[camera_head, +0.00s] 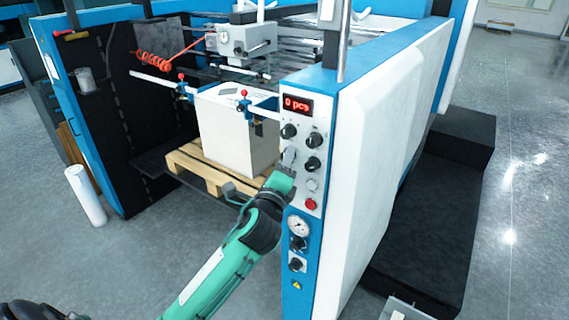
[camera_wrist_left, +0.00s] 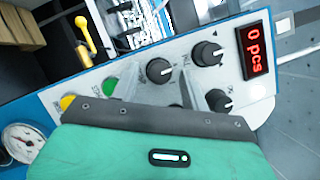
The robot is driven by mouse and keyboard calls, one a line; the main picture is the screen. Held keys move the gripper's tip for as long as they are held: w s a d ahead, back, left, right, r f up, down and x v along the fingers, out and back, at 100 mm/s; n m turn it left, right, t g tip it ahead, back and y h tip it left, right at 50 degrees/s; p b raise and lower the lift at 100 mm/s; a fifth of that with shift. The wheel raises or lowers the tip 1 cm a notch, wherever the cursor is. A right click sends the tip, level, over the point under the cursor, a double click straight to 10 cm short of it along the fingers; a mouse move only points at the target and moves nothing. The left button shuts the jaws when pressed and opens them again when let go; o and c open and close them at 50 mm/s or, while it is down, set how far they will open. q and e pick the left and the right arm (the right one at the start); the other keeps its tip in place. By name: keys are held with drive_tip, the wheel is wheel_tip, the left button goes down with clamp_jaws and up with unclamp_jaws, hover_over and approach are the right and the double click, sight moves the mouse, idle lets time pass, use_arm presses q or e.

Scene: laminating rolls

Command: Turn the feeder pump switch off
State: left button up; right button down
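The control panel (camera_head: 301,175) has a red display reading "0 pcs" and several black rotary knobs. My left gripper (camera_head: 288,157) is at the panel's left column, just below the upper left knob (camera_head: 288,131). In the left wrist view its pale fingers stand apart, one on each side of a black knob (camera_wrist_left: 160,70), with no visible grip on it. Whether they touch it is unclear. Another knob below it is mostly hidden by the gripper. The labels are too small to tell which knob is the feeder pump switch. My right gripper is out of view.
A green button (camera_wrist_left: 110,86) and a yellow button (camera_wrist_left: 67,102) sit close beside the fingers. A red button (camera_head: 310,204) and a pressure gauge (camera_head: 298,227) lie lower on the panel. A paper stack (camera_head: 235,135) on a wooden pallet (camera_head: 200,172) stands behind.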

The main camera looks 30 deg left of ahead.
use_arm(q)
drive_tip(key=b+v, duration=0.4)
drive_tip(key=v, duration=1)
drive_tip(key=shift+b, duration=0.35)
